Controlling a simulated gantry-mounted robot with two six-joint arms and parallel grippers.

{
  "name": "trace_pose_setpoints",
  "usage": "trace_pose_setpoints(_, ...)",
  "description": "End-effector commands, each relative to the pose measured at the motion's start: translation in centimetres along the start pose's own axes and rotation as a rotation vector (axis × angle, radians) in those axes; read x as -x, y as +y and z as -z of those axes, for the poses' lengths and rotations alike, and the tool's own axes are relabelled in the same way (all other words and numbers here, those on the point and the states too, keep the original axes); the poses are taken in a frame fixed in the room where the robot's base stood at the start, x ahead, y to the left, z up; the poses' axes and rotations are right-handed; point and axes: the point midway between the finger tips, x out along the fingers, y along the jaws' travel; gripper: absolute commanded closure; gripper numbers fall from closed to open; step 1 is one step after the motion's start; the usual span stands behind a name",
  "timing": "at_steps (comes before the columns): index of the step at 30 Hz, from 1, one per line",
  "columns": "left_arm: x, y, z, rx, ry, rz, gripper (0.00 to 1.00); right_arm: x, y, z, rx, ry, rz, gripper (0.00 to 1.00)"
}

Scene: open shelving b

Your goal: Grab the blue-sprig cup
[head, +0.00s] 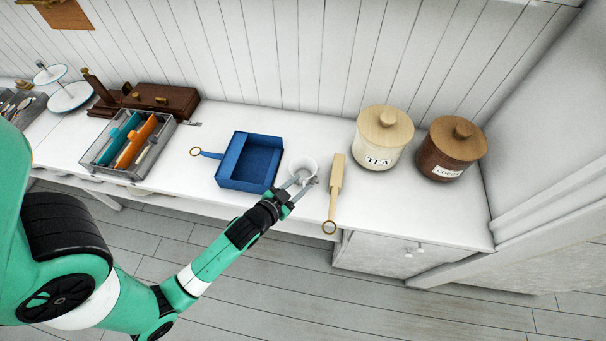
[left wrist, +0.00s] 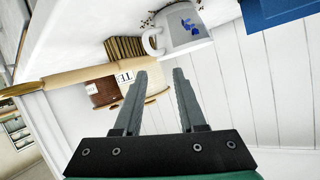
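The blue-sprig cup (head: 301,166) is white and stands on the white counter, just right of the blue box. In the left wrist view the cup (left wrist: 184,32) shows its blue sprig, with its handle at the picture's left. My left gripper (head: 304,183) is at the near side of the cup and partly overlaps it in the head view. In the left wrist view the fingers of my left gripper (left wrist: 163,75) are apart with nothing between them. The cup lies beyond and above the fingertips in that picture. Whether a finger touches it, I cannot tell. My right gripper is not in view.
The blue box (head: 229,183) stands close left of the cup. A wooden paddle-like tool (head: 336,180) lies close right. The tea jar (head: 382,143) and cocoa jar (head: 448,153) stand further right. A grey tray (head: 103,163) with utensils is at the left.

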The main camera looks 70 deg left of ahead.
Motion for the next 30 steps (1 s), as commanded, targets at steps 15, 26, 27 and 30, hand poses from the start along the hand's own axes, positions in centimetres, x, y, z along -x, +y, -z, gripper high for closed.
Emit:
trace_pose_setpoints(15,-5.2,0.2,-0.3,0.001,0.0,0.0,0.6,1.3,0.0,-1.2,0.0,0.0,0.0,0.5)
trace_pose_setpoints(26,-5.1,0.2,-0.3,0.0,0.0,0.0,1.0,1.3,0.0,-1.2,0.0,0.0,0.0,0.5)
trace_pose_setpoints(27,-5.1,0.2,-0.3,0.001,-0.001,0.0,1.0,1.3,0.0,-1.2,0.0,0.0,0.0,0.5)
trace_pose_setpoints(30,-5.1,0.2,-0.3,0.001,-0.001,0.0,1.0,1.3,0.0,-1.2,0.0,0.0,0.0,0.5)
